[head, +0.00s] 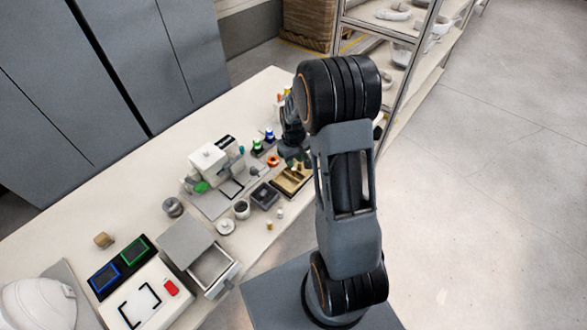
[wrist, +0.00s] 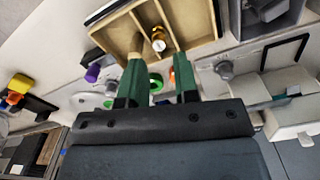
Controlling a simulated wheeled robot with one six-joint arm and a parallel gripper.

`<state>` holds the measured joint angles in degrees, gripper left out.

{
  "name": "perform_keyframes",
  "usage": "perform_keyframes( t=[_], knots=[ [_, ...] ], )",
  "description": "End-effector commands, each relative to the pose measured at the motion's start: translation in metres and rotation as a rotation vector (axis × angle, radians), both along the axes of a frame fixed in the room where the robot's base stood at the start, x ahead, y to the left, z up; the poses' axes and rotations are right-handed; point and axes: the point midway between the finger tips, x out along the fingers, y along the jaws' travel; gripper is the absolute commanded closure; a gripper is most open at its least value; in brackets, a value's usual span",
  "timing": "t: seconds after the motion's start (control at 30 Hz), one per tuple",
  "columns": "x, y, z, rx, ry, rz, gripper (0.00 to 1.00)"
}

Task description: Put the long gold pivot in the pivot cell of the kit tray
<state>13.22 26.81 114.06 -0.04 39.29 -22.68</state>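The tan kit tray (wrist: 112,36) with divided cells is at the top of the wrist view, and it also shows in the head view (head: 304,181). A small gold pivot (wrist: 158,38) with a dark band sits inside one of its cells; I cannot tell from its size whether it is the long one. My gripper (wrist: 158,62) has its two green fingers apart, with nothing visibly held between them. The pivot appears just beyond the fingertips, in line with the gap. In the head view my gripper (head: 293,152) is over the tray's far side, its fingers hard to make out.
A dark bin (head: 264,195) stands left of the tray. A small gold piece (head: 269,226) and a white piece (head: 280,213) stand near the table's front edge. A white machine (head: 208,160) is behind. An open drawer box (head: 212,268) is front left.

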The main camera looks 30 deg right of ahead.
Motion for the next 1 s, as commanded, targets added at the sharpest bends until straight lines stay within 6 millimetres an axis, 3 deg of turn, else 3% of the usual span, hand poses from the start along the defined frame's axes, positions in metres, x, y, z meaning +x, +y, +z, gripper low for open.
perform_keyframes(
  t=[0.1, 0.37, 0.47, 0.57, 0.73, 1.0],
  knots=[
    [0.001, -0.001, 0.022, -0.001, -0.005, -0.001, 0.72],
    [0.0, 0.001, 0.052, -0.002, -0.007, -0.001, 0.72],
    [-0.005, 0.008, 0.072, -0.007, -0.032, -0.008, 0.72],
    [-0.021, 0.023, 0.103, -0.014, -0.08, -0.026, 0.72],
    [-0.066, 0.054, 0.154, -0.017, -0.187, -0.07, 0.72],
    [-0.133, 0.084, 0.19, 0.008, -0.325, -0.132, 0.72]
  ],
)
